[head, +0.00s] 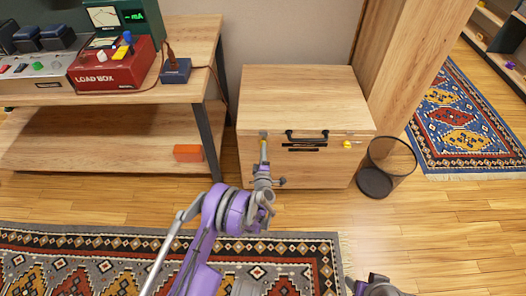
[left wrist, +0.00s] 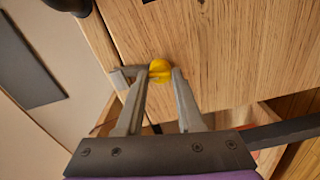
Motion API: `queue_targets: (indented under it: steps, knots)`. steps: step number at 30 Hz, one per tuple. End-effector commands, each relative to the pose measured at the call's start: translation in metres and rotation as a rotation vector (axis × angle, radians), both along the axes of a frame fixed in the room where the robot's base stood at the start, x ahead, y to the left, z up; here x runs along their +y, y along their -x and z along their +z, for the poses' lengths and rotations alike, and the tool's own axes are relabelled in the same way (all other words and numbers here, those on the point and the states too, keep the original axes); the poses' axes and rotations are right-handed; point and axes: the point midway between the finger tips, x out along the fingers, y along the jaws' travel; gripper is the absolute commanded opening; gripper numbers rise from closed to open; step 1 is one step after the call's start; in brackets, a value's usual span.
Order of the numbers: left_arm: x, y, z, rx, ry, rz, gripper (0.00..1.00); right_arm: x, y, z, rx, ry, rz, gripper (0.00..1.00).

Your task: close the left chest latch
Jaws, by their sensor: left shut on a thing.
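The wooden chest (head: 305,95) stands against the wall with its lid down. The left chest latch (head: 264,136) is on its front, left of the black handle (head: 306,135). My left gripper (head: 263,166) is at this latch, its fingers partly hiding it. In the left wrist view, the latch's yellow knob (left wrist: 160,69) sits between the two fingertips of the left gripper (left wrist: 159,84), which is shut on it. A grey metal piece (left wrist: 124,76) shows beside the knob. The right latch (head: 347,143) has a similar yellow knob. The right gripper's fingers do not show.
A wooden bench (head: 190,43) with a red load box (head: 110,68) stands to the left. An orange block (head: 188,153) lies on its lower shelf. A dark wire basket (head: 385,168) stands right of the chest. A patterned rug (head: 300,250) lies in front; bare floor is at the right.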

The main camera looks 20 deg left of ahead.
Motion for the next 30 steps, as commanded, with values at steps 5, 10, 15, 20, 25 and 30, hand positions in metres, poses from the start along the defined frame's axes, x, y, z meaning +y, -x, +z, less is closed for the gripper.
queue_targets:
  steps: [5, 10, 15, 20, 25, 30]
  knots:
    - [-0.0005, 0.0002, -0.0002, -0.029, 0.101, -0.001, 0.0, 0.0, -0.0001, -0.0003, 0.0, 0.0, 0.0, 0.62]
    - [-0.0005, 0.0002, -0.0002, -0.047, 0.163, -0.001, 0.0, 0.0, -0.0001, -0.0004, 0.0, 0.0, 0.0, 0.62]
    - [-0.0005, 0.0002, -0.0002, -0.056, 0.195, -0.001, 0.0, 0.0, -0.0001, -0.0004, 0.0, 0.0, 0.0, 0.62]
    - [-0.0006, 0.0001, -0.0002, -0.058, 0.204, -0.001, 0.0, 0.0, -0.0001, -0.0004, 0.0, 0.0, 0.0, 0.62]
    - [-0.0006, 0.0001, -0.0002, -0.058, 0.204, -0.001, 0.0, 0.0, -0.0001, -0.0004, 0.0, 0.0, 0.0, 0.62]
    - [-0.0006, 0.0001, -0.0002, -0.058, 0.204, -0.001, 0.44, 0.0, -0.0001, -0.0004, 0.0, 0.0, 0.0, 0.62]
